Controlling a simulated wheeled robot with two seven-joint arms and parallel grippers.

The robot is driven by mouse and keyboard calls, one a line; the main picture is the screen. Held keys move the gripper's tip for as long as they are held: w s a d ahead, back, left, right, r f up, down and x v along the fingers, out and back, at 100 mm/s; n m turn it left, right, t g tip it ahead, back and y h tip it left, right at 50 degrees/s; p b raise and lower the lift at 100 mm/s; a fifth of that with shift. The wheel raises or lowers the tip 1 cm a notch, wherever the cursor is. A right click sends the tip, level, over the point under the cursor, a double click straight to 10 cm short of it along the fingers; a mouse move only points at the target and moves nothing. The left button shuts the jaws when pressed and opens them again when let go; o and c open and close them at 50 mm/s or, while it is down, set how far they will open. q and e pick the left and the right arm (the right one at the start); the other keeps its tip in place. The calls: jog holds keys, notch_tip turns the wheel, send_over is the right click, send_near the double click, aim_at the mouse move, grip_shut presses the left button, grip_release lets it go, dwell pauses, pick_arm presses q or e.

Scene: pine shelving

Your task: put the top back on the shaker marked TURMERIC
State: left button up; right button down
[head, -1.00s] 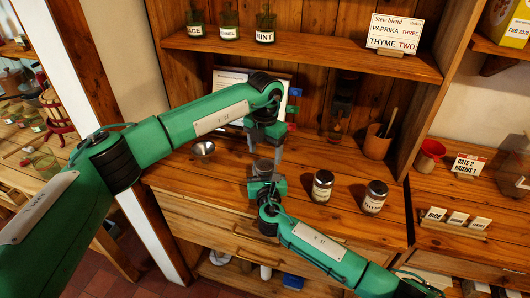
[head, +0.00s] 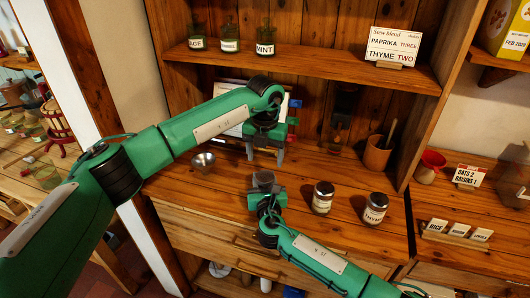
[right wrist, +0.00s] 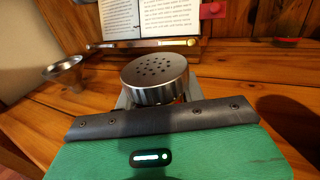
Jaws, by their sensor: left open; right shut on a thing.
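In the right wrist view a round metal top with holes (right wrist: 155,72) sits level between the fingers of my right gripper (right wrist: 160,102). The body under it is almost wholly hidden by the gripper, and no label shows, so I cannot read its name or tell how tightly the top sits. In the head view my right gripper (head: 264,184) is shut on this shaker over the counter. My left gripper (head: 265,153) is open and empty, behind and above it, apart from the top. Two other shakers with metal tops (head: 323,197) (head: 375,209) stand to the right.
A metal funnel or small bowl (head: 203,161) stands left on the counter (head: 220,192). An open book stands behind my left gripper. A brown pot (head: 377,153) is at the back right. Jars (head: 265,42) and a stew blend card (head: 396,46) are on the shelf above.

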aim_at(265, 176)
pick_arm(q)
notch_tip(265, 176, down, 7)
dwell(0.3)
jog(key=c, duration=1)
jog(key=shift+m, duration=0.9)
jog(key=o, duration=1.1)
jog(key=shift+c, duration=0.2)
jog(key=shift+r, duration=0.15)
jog(key=shift+r, duration=2.15)
jog(key=shift+c, duration=0.3)
